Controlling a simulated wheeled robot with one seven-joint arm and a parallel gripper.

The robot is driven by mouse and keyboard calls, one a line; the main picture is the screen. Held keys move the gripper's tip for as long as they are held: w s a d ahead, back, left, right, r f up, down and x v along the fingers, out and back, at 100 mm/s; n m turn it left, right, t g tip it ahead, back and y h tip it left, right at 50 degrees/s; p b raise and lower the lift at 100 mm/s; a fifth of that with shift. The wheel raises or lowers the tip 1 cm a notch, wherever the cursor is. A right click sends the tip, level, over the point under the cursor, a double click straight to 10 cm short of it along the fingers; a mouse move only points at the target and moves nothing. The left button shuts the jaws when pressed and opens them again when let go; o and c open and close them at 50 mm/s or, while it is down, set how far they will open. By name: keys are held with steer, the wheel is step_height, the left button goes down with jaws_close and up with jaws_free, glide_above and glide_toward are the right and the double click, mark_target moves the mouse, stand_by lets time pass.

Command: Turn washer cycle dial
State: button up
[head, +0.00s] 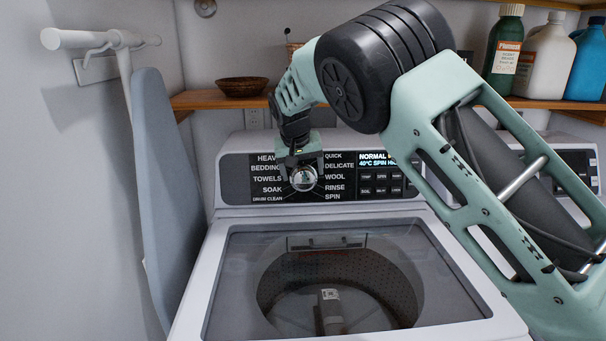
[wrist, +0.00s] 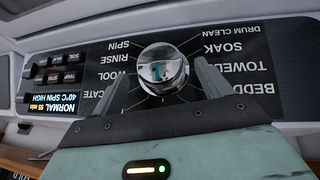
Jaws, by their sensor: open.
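The washer (head: 215,255) stands in the middle of the head view with its clear lid down over the drum. Its shiny round cycle dial (head: 304,178) sits on the black control panel between two columns of cycle names. The display (head: 376,159) reads NORMAL and 40°C SPIN HIGH. My gripper (head: 303,170) is at the dial. In the wrist view, which is upside down, the dial (wrist: 162,69) lies between the tips of my gripper's two open fingers (wrist: 164,80). I cannot tell whether either finger touches the dial.
A wooden shelf (head: 215,99) behind holds a brown bowl (head: 242,87), a green bottle (head: 504,45) and other bottles. An ironing board (head: 165,190) leans against the left wall. A second machine's panel (head: 580,165) shows at the right, partly behind my arm.

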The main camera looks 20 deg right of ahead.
mark_target(304, 179)
steer(key=shift+x, duration=1.35)
steer(key=c, duration=1)
